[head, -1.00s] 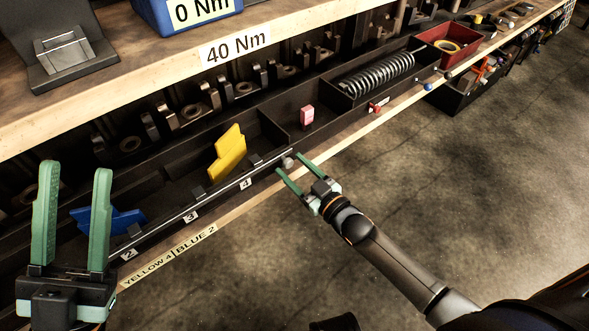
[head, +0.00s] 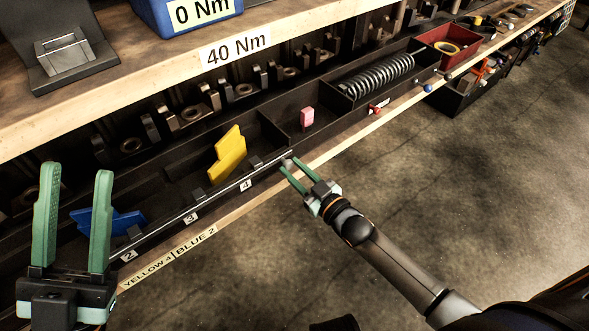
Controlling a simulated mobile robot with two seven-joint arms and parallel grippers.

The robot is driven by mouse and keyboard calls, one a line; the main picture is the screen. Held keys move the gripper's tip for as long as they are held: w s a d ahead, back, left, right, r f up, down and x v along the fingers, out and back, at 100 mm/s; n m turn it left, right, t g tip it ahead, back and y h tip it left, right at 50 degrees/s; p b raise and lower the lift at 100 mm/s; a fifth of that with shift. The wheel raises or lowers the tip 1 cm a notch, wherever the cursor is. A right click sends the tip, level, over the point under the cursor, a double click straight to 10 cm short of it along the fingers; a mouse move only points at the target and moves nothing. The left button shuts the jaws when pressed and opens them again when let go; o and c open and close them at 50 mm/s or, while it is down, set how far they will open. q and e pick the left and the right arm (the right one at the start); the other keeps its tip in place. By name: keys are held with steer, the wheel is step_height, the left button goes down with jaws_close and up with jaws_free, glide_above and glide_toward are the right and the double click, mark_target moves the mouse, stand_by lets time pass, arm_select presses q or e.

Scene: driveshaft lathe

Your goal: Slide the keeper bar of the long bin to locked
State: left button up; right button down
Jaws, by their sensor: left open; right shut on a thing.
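The long bin (head: 170,190) is a dark tray along the shelf front. Its keeper bar (head: 215,204) is a thin metal rod along the front edge, past labels 2, 3 and 4. A grey knob (head: 287,162) is at the bar's right end. My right gripper (head: 287,164) is shut on this knob; its fingertips partly hide it. My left gripper (head: 75,172) is open and empty at the lower left, in front of the bin's left end. A yellow piece (head: 228,153) and a blue piece (head: 105,221) stand in the bin.
A pink block (head: 307,117), a coil spring (head: 377,78) and a red bin (head: 447,42) lie farther right. A small red part (head: 378,107) and blue knob (head: 428,88) sit on the front edge. The upper shelf (head: 150,90) overhangs behind. The floor side is open.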

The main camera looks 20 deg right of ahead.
mark_target(267, 167)
stand_by(0.8)
steer(key=a, duration=0.1)
steer(key=s+a+p, duration=0.1)
steer(key=a, duration=0.1)
steer(key=shift+s+a+r, duration=0.1)
steer(key=shift+s+a, duration=0.2)
steer(key=shift+a, duration=0.35)
steer(key=c, duration=0.6)
jaws_free()
steer(key=shift+o, duration=0.2)
